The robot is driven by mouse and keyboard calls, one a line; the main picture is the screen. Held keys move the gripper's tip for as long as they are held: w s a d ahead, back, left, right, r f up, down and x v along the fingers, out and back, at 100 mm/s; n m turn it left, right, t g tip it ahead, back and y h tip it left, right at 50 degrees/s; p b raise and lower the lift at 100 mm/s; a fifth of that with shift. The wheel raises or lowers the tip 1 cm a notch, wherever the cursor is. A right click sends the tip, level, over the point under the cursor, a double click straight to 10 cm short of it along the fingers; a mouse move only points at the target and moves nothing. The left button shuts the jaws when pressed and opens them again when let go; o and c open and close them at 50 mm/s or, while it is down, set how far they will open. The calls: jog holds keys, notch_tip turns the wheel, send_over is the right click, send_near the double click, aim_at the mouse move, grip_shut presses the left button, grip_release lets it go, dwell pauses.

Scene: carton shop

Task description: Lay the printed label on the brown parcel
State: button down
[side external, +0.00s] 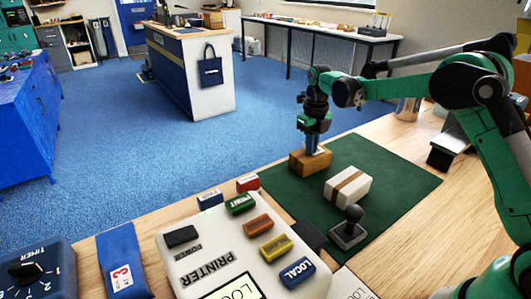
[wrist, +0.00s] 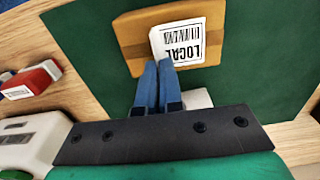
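The brown parcel (side external: 308,163) lies near the left edge of the green mat; it also shows in the wrist view (wrist: 133,35). The printed label (wrist: 186,42), white with "LOCAL" and a barcode, is over the parcel's top face, slightly tilted and within its outline. My gripper (wrist: 161,62) points down at the parcel, its blue fingers close together at the label's near left edge. The fingers look shut on that edge. I cannot tell whether the whole label touches the parcel. In the side view my gripper (side external: 314,150) is right at the parcel's top.
A white parcel with a brown band (side external: 348,187) and a dark stamp (side external: 348,228) stand right of and nearer than the brown parcel. The printer (side external: 235,245) with coloured blocks fills the front. The green mat (side external: 400,185) has free room at the right.

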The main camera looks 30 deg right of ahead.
jog(key=shift+f, duration=0.1)
dwell(0.3)
jog(key=c, duration=0.9)
grip_release()
jog(key=shift+r, duration=3.05)
